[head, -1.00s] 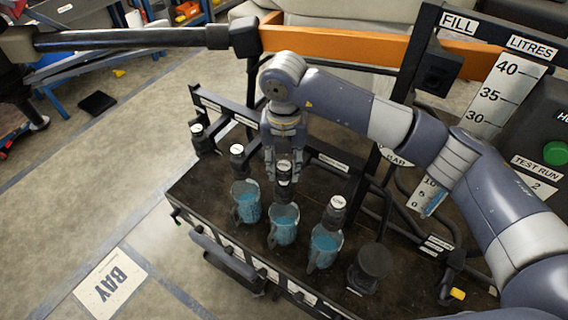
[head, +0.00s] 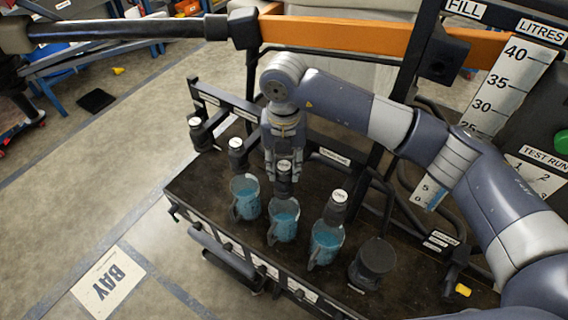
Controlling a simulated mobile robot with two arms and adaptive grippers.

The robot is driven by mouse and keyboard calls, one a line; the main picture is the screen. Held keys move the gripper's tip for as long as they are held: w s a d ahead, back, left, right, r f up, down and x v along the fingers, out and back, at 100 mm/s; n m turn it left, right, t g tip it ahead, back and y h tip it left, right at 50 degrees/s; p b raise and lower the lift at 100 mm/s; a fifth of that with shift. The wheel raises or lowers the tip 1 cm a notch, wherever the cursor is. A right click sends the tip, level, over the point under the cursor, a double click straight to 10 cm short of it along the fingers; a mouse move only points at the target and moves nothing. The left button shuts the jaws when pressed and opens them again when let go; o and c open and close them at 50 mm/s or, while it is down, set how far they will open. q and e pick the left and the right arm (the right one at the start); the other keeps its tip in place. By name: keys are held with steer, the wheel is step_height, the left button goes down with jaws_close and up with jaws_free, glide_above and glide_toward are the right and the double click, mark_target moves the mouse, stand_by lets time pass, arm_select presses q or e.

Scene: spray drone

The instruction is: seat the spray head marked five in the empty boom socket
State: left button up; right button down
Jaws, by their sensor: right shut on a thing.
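My right gripper (head: 283,165) points down over the dark bench and is shut on a black spray head with a white cap (head: 284,167). This spray head is upright above the middle cup of blue liquid (head: 284,222). Other white-capped black spray heads stand along the rig: one at the far left (head: 197,132), one beside it (head: 236,152), and one at the right cup (head: 337,208). The marks on the caps are too small to read, so I cannot tell which is five. The empty boom socket cannot be made out clearly. My left gripper is not in view.
More clear cups of blue liquid stand at left (head: 245,196) and right (head: 326,243). A black round part (head: 374,262) stands right of them. An orange beam (head: 335,39) and black tube (head: 130,28) cross behind. A litre scale (head: 505,88) stands at right.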

mark_target(284, 165)
steer(key=shift+f, duration=0.25)
steer(key=c, duration=1.1)
jaws_free()
step_height(284, 165, up, 12)
steer(key=shift+f, duration=0.1)
